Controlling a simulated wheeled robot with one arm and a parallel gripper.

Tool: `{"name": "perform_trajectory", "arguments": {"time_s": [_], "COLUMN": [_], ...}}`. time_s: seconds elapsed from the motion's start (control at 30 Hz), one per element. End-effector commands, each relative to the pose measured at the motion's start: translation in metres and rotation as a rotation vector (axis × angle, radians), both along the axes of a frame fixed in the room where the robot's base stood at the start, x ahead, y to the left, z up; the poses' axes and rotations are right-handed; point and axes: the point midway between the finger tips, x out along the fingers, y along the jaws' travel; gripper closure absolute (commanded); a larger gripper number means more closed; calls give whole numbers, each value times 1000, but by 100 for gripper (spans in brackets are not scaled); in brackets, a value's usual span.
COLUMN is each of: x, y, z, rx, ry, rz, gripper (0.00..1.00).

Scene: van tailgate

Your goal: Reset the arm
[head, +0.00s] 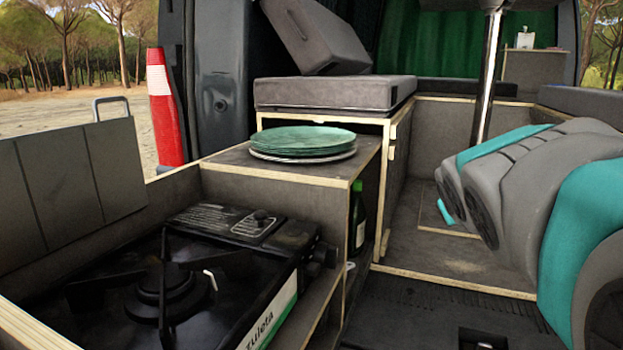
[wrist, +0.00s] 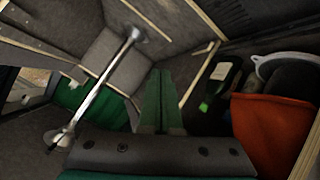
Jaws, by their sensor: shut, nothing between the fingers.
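My arm shows at the right of the head view as grey and teal links, reaching in over the van's floor area. My gripper is outside the head view. In the wrist view, the two green fingers of my gripper (wrist: 161,75) lie side by side, shut, with nothing between them. The fingers point into the van interior and touch nothing that I can make out.
A gas stove (head: 190,285) sits at the front left, with green plates (head: 303,139) on the counter behind it. A metal pole (head: 488,80) stands upright behind my arm. The wrist view shows a dark bottle (wrist: 222,80) and an orange-red container (wrist: 272,130) at right.

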Motion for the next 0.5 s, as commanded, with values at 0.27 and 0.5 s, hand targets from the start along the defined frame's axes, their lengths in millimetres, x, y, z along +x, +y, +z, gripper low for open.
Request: {"name": "perform_trajectory", "arguments": {"time_s": [0.27,0.5], "x": [-115,-238], "y": [34,80], "z": [-151,-237], "rx": [240,401], "ry": [423,791], "rz": [-107,-178], "gripper": [100,100]}}
